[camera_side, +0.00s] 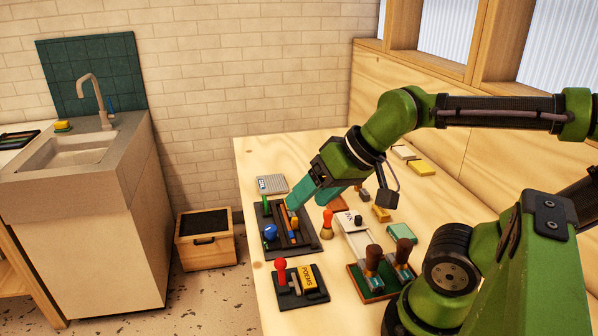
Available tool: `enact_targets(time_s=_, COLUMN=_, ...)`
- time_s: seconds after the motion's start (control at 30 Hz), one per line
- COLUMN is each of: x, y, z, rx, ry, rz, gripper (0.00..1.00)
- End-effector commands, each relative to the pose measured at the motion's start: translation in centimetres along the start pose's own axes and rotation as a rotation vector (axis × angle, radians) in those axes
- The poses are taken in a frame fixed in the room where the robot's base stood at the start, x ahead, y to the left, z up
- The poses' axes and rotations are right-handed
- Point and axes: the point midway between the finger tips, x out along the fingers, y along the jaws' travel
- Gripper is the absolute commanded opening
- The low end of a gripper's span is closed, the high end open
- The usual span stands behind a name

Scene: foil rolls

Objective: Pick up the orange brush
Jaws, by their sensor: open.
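The orange brush (327,222) appears to stand upright on the wooden table, with an orange-red upper part and a flared brownish lower end. It is just right of a dark tray. My gripper (308,204) has teal fingers that are spread apart and empty. In the picture the fingers are just above and left of the brush, over the right part of the dark tray. The brush is apart from the fingers as far as I can see. The exact height of the fingers above the table is hard to tell.
The dark tray (278,248) holds a blue knob (270,232) and several tools. A smaller tray (315,297) with a red-knobbed stamp (281,271) is nearer. A stand with two dark-handled tools (373,262) is right of it. A white box (352,232) is right of the brush.

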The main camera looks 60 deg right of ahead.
Motion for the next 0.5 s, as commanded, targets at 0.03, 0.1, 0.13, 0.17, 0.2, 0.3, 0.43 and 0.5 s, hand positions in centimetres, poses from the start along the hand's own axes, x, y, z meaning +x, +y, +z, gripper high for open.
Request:
enact_targets(time_s=0.03, x=0.3, y=0.5, z=-0.1, rx=0.018, ry=-0.009, rz=0.015, gripper=0.66)
enact_targets(time_s=0.1, x=1.1, y=1.5, z=-0.6, rx=0.054, ry=-0.031, rz=0.047, gripper=0.66)
enact_targets(time_s=0.13, x=1.4, y=2.0, z=-1.0, rx=0.072, ry=-0.041, rz=0.066, gripper=0.66)
enact_targets(time_s=0.17, x=1.8, y=2.6, z=-1.5, rx=0.089, ry=-0.054, rz=0.088, gripper=0.66)
enact_targets(time_s=0.2, x=2.3, y=3.7, z=-2.3, rx=0.095, ry=-0.078, rz=0.121, gripper=0.66)
enact_targets(time_s=0.3, x=3.7, y=7.1, z=-4.6, rx=0.012, ry=-0.17, rz=0.203, gripper=0.66)
enact_targets(time_s=0.43, x=5.1, y=12.2, z=-7.0, rx=-0.219, ry=-0.336, rz=0.256, gripper=0.66)
enact_targets(time_s=0.5, x=5.6, y=14.7, z=-7.9, rx=-0.362, ry=-0.427, rz=0.249, gripper=0.66)
